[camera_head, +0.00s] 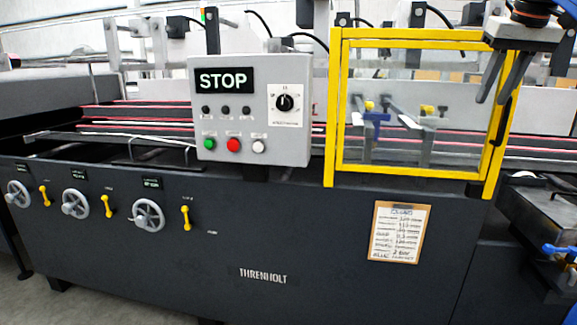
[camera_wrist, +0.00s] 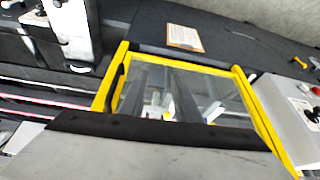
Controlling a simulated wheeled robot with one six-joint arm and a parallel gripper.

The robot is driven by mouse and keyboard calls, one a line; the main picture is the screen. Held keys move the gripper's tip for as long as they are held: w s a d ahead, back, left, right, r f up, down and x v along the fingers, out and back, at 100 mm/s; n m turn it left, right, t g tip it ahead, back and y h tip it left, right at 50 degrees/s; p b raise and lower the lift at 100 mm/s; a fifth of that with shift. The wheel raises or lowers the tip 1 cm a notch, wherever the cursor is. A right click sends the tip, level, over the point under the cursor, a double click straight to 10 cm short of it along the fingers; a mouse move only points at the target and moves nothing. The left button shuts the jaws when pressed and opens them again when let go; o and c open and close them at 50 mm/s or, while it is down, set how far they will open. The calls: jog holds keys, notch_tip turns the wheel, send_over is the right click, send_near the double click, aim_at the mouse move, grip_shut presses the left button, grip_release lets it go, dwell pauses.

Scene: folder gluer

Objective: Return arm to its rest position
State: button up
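My gripper (camera_head: 493,100) hangs at the upper right of the head view, pointing down. Its two grey fingers stand apart with nothing between them. It appears in front of the right side of the yellow-framed guard door (camera_head: 415,174); I cannot tell how far off it is. The guard is shut, with a clear pane. In the wrist view the yellow frame (camera_wrist: 103,95) fills the middle, and a grey part with a black edge covers the bottom.
A grey control box (camera_head: 250,150) with a STOP display, knob and buttons stands left of the guard. Handwheels (camera_head: 75,203) and yellow levers (camera_head: 186,217) line the dark front panel. A clipboard sheet (camera_head: 400,232) hangs below the guard. A blue-handled part (camera_head: 560,250) sits far right.

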jog(key=s+a+f, duration=0.5)
jog(key=a+f, duration=0.2)
jog(key=f, duration=0.2)
jog(key=s+a+f, duration=0.4)
jog(key=a+f, duration=0.2)
jog(key=f, duration=0.4)
jog(key=s+a+f, duration=0.2)
jog(key=s+f, duration=0.2)
jog(key=f, duration=0.4)
jog(key=s+a+f+n, duration=0.1)
jog(key=s+a+f, duration=0.1)
jog(key=s+f, duration=0.3)
jog(key=s+a+f+n, duration=0.1)
jog(key=s+f, duration=0.3)
jog(key=f, duration=0.6)
jog(key=shift+s+a+f+y, duration=0.2)
jog(key=shift+a+f+y, duration=0.15)
jog(key=shift+a, duration=0.5)
